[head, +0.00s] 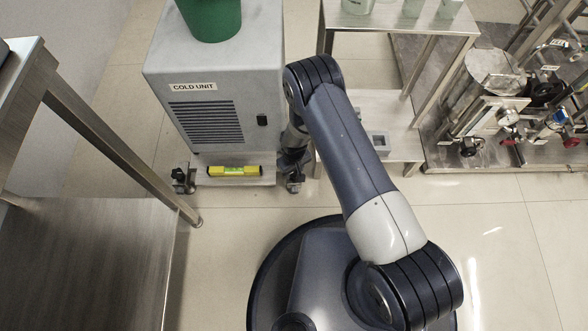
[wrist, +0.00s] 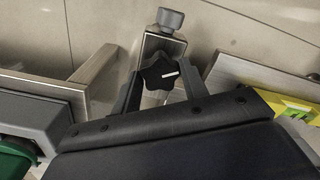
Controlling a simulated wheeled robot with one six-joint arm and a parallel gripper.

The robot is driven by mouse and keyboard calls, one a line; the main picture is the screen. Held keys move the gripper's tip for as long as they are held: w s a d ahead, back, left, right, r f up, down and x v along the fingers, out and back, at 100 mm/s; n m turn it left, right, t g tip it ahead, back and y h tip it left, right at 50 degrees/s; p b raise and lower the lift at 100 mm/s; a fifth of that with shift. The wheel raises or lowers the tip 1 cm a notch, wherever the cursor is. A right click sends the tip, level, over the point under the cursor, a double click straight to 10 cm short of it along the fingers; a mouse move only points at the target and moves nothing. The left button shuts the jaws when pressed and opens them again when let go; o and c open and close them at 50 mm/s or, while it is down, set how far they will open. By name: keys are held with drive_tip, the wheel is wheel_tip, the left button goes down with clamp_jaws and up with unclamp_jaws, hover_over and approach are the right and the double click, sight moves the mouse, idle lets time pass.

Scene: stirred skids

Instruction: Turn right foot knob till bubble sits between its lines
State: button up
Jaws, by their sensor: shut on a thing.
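The cold unit (head: 215,75) is a grey cabinet with a vented front. A yellow spirit level (head: 215,171) with a green vial lies on the ledge at its base; its bubble is too small to read against the lines. The right foot knob (wrist: 153,76) is a black star-shaped knob with a white mark, below a grey cap on a metal bracket. My gripper (wrist: 162,88) is shut on this knob, one finger on each side. In the head view my gripper (head: 293,160) is at the unit's lower right corner, largely hiding the knob. Part of the level (wrist: 297,107) shows in the wrist view.
The left foot knob (head: 179,175) is at the unit's lower left. A green bucket (head: 210,18) stands on top. A steel bench (head: 85,265) is at left, a steel stand (head: 400,20) at right, and a skid with pipes and valves (head: 490,110) farther right.

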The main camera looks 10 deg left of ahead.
drive_tip(key=n+b, duration=0.2)
drive_tip(key=shift+f+n, duration=0.15)
drive_tip(key=shift+n, duration=0.25)
drive_tip(key=n+b, duration=0.1)
drive_tip(key=n, duration=0.1)
drive_tip(key=shift+n, duration=0.3)
drive_tip(key=n+b, duration=0.2)
drive_tip(key=n, duration=0.1)
drive_tip(key=shift+n, duration=0.3)
drive_tip(key=n+b, duration=0.1)
drive_tip(key=n, duration=0.2)
drive_tip(key=shift+n, duration=0.3)
drive_tip(key=n+b, duration=0.2)
drive_tip(key=n, duration=1)
drive_tip(key=shift+a+r+n+b, duration=0.1)
drive_tip(key=shift+r+n+b, duration=0.1)
drive_tip(key=shift+n+b, duration=0.2)
